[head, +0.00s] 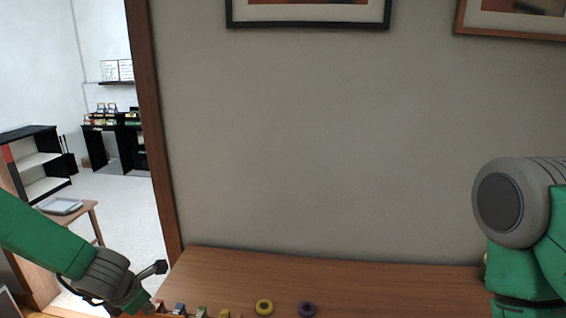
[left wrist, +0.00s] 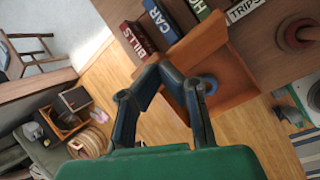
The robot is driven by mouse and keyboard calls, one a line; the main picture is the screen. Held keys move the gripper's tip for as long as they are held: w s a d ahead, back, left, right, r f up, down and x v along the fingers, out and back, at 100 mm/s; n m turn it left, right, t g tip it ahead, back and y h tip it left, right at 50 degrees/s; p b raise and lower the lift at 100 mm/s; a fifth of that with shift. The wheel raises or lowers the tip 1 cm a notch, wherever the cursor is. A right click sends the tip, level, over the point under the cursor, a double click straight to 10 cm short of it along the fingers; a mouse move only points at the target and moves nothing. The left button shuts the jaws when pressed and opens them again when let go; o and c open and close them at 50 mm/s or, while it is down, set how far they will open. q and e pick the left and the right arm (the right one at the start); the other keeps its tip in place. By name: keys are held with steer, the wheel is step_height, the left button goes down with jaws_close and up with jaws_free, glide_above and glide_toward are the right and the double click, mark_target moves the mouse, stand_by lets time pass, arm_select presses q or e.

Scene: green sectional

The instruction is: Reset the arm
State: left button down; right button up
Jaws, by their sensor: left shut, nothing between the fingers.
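My left arm, green with a grey wrist, comes in from the left in the head view.
A yellow ring (head: 264,307) and a purple ring (head: 307,310) lie on the wooden surface. A blue ring (left wrist: 210,84) is in the tray. Labelled blocks, including CAR (left wrist: 162,22) and TRIPS (left wrist: 245,9), stand beside it. A dark sofa (left wrist: 45,150) and wooden floor lie below.

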arm_select(q)
steer(key=s+d+f+m+g, duration=0.2)
steer(key=s+f+m, duration=0.2)
steer(key=s+m, duration=0.6)
steer(key=s+d+f+m+g, duration=0.1)
steer(key=s+d+f+m, duration=0.15)
steer(key=s+m, duration=0.85)
steer(key=s+d+f+m+g, duration=0.15)
steer(key=s+f+m, duration=0.45)
steer(key=s, duration=0.7)
step_height(320, 180, down, 17)
steer(key=w+m+b, duration=0.1)
steer(key=m+b, duration=0.2)
steer(key=b, duration=1.6)
steer(key=shift+w+d, duration=0.25)
steer(key=shift+d, duration=0.05)
arm_select(e)
step_height(320, 180, down, 19)
steer(key=shift+d, duration=0.3)
arm_select(q)
steer(key=shift+w+d, duration=0.1)
steer(key=shift+d, duration=0.2)
arm_select(e)
steer(key=shift+d+f, duration=0.2)
steer(key=shift+d, duration=0.05)
arm_select(q)
steer(key=shift+a, duration=0.2)
arm_select(e)
steer(key=shift+a, duration=0.15)
steer(key=shift+w, duration=0.1)
